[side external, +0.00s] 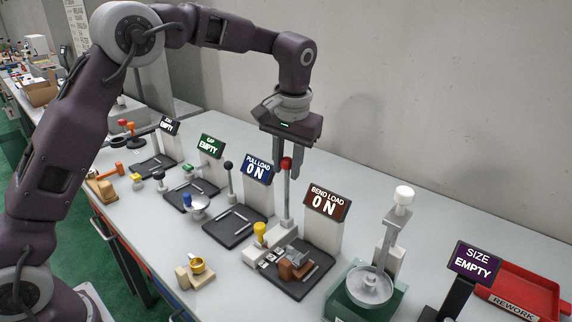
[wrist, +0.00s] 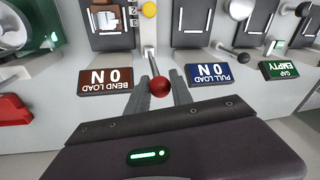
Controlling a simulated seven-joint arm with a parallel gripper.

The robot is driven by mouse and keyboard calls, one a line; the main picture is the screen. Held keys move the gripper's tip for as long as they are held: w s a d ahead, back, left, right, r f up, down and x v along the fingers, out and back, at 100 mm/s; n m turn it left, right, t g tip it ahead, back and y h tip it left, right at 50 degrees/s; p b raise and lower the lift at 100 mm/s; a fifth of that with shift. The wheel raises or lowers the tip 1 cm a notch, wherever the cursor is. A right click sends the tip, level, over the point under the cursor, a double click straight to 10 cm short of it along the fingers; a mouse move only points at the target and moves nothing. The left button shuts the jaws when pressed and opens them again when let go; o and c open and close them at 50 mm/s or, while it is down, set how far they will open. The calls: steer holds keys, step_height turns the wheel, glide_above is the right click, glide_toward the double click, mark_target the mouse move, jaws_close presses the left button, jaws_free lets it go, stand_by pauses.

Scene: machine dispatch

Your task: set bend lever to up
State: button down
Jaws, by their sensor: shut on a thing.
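The bend lever is a thin grey rod with a red ball knob (side external: 286,163). Its rod stands close to vertical beside the bend load station, and the knob also shows in the wrist view (wrist: 160,87). My gripper (side external: 287,172) points down with its fingers on either side of the knob, shut on it. In the wrist view the fingers (wrist: 163,83) flank the knob, and the rod runs away beyond it. A brown block (side external: 296,265) sits on the dark pad of the bend station.
A yellow-knobbed lever (side external: 260,230) stands near the bend pad. A round scale pan (side external: 370,287) and a red rework tray (side external: 520,290) are at the right. A wall stands behind.

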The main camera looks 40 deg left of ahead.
steer(key=shift+w, duration=0.1)
steer(key=c, duration=1.2)
jaws_free()
steer(key=shift+o, duration=0.2)
steer(key=shift+r, duration=0.1)
steer(key=v, duration=0.7)
steer(key=s+a+r+t+h, duration=0.1)
steer(key=s+a+r, duration=0.1)
steer(key=s+r, duration=0.5)
steer(key=s+f+m+t, duration=0.1)
steer(key=s+f, duration=0.3)
steer(key=s, duration=0.8)
steer(key=s+f+m+t+h, duration=0.1)
steer(key=s+f, duration=0.3)
steer(key=s, duration=0.8)
steer(key=shift+s+a+m+t, duration=0.15)
steer(key=shift+s+m+t, duration=0.2)
steer(key=shift+t, duration=0.35)
